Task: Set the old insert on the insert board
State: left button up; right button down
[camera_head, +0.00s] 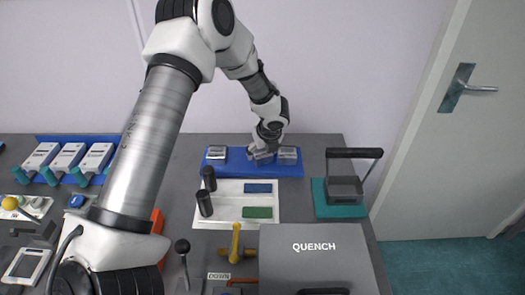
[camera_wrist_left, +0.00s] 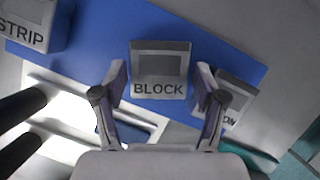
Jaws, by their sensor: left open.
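The blue insert board (camera_head: 297,171) lies at the back of the bench and fills much of the left wrist view (camera_wrist_left: 95,35). It carries grey pieces labelled STRIP (camera_wrist_left: 25,30), BLOCK (camera_wrist_left: 158,88) and one whose label ends in "ON" (camera_wrist_left: 236,97). My left gripper (camera_head: 264,151) is over the board's middle. Its fingers (camera_wrist_left: 160,78) are open, one on each side of the BLOCK piece, with gaps visible. The left finger of the pair is clear; the other overlaps the "ON" piece in view. I cannot tell which piece is the old insert. My right gripper is out of view.
In front of the board is a white tray (camera_head: 232,214) with blue and green parts and two black posts (camera_head: 205,203). A grey QUENCH box (camera_head: 315,260) stands nearer. A handled grey block (camera_head: 344,188) sits on a teal base at right. A blue rack (camera_head: 68,178) is left.

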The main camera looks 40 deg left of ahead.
pick_arm(q)
jog(key=v, duration=1.2)
jog(key=shift+r+b, duration=0.15)
jog(key=shift+b, duration=0.15)
jog(key=shift+s, duration=0.1)
